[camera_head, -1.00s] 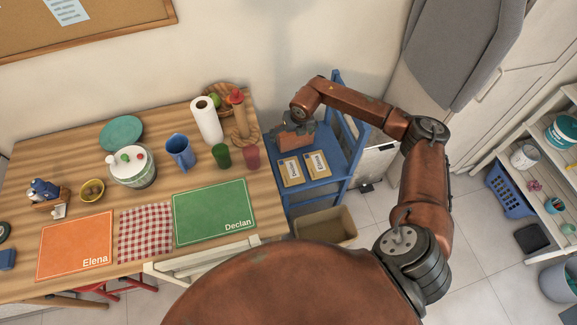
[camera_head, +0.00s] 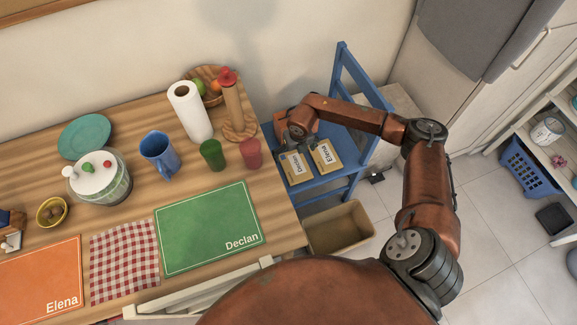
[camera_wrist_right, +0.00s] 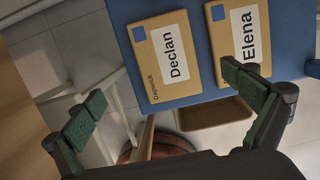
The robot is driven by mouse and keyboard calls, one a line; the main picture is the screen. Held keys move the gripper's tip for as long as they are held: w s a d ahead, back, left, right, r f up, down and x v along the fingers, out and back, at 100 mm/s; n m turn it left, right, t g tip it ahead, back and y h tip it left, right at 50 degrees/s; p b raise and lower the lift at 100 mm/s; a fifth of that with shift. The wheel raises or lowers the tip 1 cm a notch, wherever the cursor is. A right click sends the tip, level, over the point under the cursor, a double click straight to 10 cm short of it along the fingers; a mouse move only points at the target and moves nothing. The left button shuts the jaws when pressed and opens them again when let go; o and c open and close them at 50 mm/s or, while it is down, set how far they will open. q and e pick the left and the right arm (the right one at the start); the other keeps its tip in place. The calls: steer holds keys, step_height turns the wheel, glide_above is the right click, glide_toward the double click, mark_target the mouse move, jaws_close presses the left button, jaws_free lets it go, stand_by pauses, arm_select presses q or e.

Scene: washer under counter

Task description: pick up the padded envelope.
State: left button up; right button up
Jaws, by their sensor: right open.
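Two tan padded envelopes lie flat side by side on the seat of a blue chair (camera_head: 350,180). The left one, labelled Declan (camera_head: 296,168), also shows in the right wrist view (camera_wrist_right: 158,66). The right one, labelled Elena (camera_head: 327,157), also shows there (camera_wrist_right: 234,36). Each has a white label and a blue square. My right gripper (camera_head: 298,134) is over the back part of the seat, just behind the envelopes. In the wrist view its fingers (camera_wrist_right: 168,92) are wide apart with nothing between them. My left gripper is not in view.
A wooden table left of the chair holds a green mat (camera_head: 208,226), a blue jug (camera_head: 159,152), a paper roll (camera_head: 190,112) and cups. The chair's backrest (camera_head: 358,85) rises behind the seat. An open tan bin (camera_head: 340,228) stands on the floor before it.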

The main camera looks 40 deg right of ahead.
mark_target(295, 165)
step_height(295, 165, down, 3)
steer(key=shift+s+r+b, duration=0.1)
steer(key=shift+b, duration=0.35)
steer(key=shift+d+f+b, duration=0.15)
steer(key=shift+f+b, duration=0.4)
steer(key=shift+f, duration=0.85)
steer(key=f, duration=0.1)
steer(key=f+b, duration=0.2)
steer(key=f, duration=0.1)
steer(key=shift+d+f, duration=0.1)
steer(key=shift+d, duration=0.25)
steer(key=shift+w+f, duration=0.2)
steer(key=shift+f, duration=0.05)
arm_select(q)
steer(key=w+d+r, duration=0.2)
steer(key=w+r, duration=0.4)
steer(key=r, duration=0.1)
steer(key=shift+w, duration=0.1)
arm_select(e)
steer(key=c, duration=1.2)
steer(key=shift+c, duration=0.2)
steer(key=shift+r, duration=0.2)
